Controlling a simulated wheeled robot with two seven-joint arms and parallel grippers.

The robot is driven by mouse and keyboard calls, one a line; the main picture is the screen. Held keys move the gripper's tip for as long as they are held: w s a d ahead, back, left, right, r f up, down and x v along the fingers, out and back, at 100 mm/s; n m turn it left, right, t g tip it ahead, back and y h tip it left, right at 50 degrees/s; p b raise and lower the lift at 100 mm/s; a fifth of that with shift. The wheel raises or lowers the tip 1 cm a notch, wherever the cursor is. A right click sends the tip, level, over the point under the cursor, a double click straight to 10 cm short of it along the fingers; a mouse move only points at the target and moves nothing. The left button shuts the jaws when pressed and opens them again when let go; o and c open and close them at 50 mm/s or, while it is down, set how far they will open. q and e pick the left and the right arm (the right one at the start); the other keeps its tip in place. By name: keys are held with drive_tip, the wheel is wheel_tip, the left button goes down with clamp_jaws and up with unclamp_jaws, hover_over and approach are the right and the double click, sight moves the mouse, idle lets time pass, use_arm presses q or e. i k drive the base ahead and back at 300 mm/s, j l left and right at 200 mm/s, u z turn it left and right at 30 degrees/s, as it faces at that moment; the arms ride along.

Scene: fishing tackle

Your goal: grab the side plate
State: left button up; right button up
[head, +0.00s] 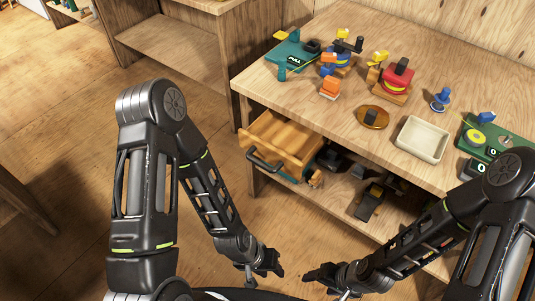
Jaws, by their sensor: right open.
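I cannot tell for sure which part is the side plate. A round amber-brown dish (364,122) on the bench top has a small dark piece (371,116) on it. A reel with a red body (397,78) stands on a wooden block behind it, and a blue reel (337,61) stands further left. My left gripper (268,266) is low in front of the bench, well away from these parts; its jaw gap is too small to read. My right gripper (318,276) is also low in front of the bench, open and empty.
A cream tray (421,140) is right of the dish. A green board (482,135) is at the right, and a teal part marked PULL (291,58) at the left. An open wooden drawer (281,135) juts out below the bench top. Dark items (369,203) lie on the lower shelf.

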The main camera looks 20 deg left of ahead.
sight(373, 117)
drive_tip(key=i+j, duration=0.15)
drive_tip(key=j, duration=0.15)
drive_tip(key=i+j, duration=0.1)
drive_tip(key=j, duration=0.2)
drive_tip(key=i+j, duration=0.15)
drive_tip(key=j, duration=0.15)
drive_tip(key=j+z, duration=0.15)
drive_tip(key=z, duration=1.8)
